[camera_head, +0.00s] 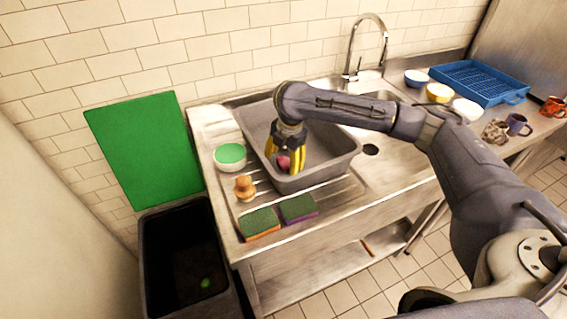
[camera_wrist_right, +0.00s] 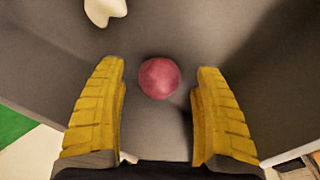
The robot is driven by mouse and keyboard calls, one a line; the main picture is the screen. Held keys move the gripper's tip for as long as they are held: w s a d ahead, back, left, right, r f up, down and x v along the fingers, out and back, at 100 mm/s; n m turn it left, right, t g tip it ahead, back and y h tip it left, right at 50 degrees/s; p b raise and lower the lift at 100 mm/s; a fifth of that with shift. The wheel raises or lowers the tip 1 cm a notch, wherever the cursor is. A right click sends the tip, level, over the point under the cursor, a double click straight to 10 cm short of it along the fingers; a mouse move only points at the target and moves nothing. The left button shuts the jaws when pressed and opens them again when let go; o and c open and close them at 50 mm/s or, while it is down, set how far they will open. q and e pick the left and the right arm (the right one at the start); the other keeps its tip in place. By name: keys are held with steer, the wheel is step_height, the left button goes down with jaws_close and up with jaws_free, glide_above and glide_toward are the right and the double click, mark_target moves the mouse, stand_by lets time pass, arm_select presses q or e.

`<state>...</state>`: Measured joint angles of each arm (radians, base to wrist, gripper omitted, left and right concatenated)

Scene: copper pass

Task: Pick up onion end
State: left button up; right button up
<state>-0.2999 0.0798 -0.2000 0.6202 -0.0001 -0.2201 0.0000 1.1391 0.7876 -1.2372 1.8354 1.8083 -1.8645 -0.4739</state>
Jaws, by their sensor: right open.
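The onion end is a small round reddish-pink piece (camera_wrist_right: 160,78) on the grey surface of the basin in the right wrist view. It shows in the head view (camera_head: 283,162) just below my right gripper's fingers. My right gripper (camera_head: 287,155) reaches down into the grey basin (camera_head: 330,165). Its yellow fingers (camera_wrist_right: 160,115) are open, one on each side of the onion end in the wrist picture, with clear gaps to it. I cannot tell its exact height above the basin floor. My left gripper is not in view.
A whitish piece (camera_wrist_right: 105,10) lies in the basin. Left of the basin are a green-filled bowl (camera_head: 230,155) and a wooden brush (camera_head: 244,187). Two sponges (camera_head: 260,223) lie at the front. A black bin (camera_head: 185,255) stands at left, a blue rack (camera_head: 480,83) at back right.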

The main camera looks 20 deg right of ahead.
mark_target(283, 158)
steer(key=shift+w+a+f, duration=0.1)
steer(key=shift+f, duration=0.7)
steer(key=c, duration=1.2)
steer(key=shift+c, duration=0.3)
step_height(283, 158, up, 20)
